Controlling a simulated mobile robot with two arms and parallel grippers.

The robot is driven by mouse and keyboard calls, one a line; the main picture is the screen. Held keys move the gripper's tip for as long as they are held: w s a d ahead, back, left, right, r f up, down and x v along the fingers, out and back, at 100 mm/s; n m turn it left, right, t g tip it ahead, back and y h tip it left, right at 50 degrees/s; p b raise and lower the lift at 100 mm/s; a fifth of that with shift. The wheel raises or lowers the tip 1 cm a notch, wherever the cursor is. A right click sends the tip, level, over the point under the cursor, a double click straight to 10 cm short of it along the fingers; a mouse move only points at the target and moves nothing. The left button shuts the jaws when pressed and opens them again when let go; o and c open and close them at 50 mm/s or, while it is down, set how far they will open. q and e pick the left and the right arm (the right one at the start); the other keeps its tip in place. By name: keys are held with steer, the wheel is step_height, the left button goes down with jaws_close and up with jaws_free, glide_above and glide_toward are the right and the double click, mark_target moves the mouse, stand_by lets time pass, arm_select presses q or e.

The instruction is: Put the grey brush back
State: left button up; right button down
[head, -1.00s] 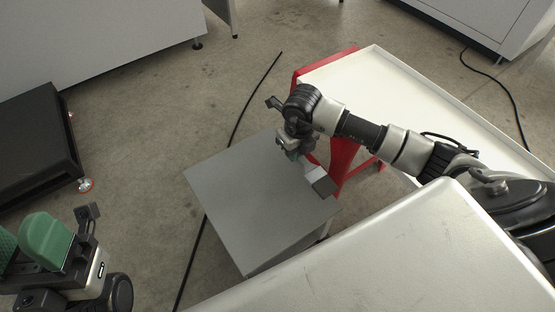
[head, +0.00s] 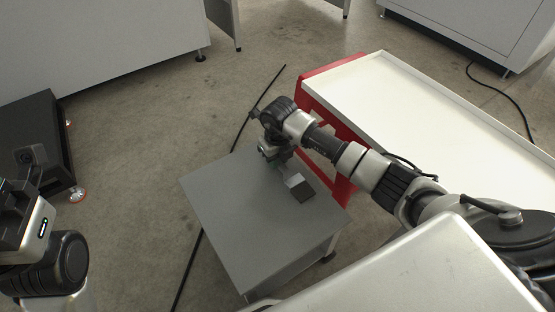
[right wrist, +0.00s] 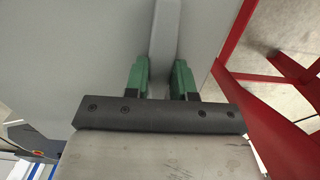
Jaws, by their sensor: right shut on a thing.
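My right gripper (head: 279,172) is over the grey table in the head view. It is shut on the grey brush (head: 294,180), whose light part and dark end block show beyond the fingers. In the right wrist view, the green fingertips (right wrist: 160,78) stand on either side of a grey bar (right wrist: 163,40), which looks like the brush's handle. The rest of the brush is out of that view. I cannot tell whether the brush touches the tabletop. My left gripper (head: 22,205) is partly in view at the left edge, and its fingertips are not clear.
The grey table (head: 235,220) is otherwise bare. A red stand (head: 325,95) with a white tray top (head: 420,105) is close on its right. A black box (head: 40,140) is on the left. A black cable (head: 190,265) runs along the floor.

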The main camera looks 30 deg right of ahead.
steer(key=c, duration=0.9)
jaws_free()
steer(key=shift+f, duration=0.1)
steer(key=shift+c, duration=0.2)
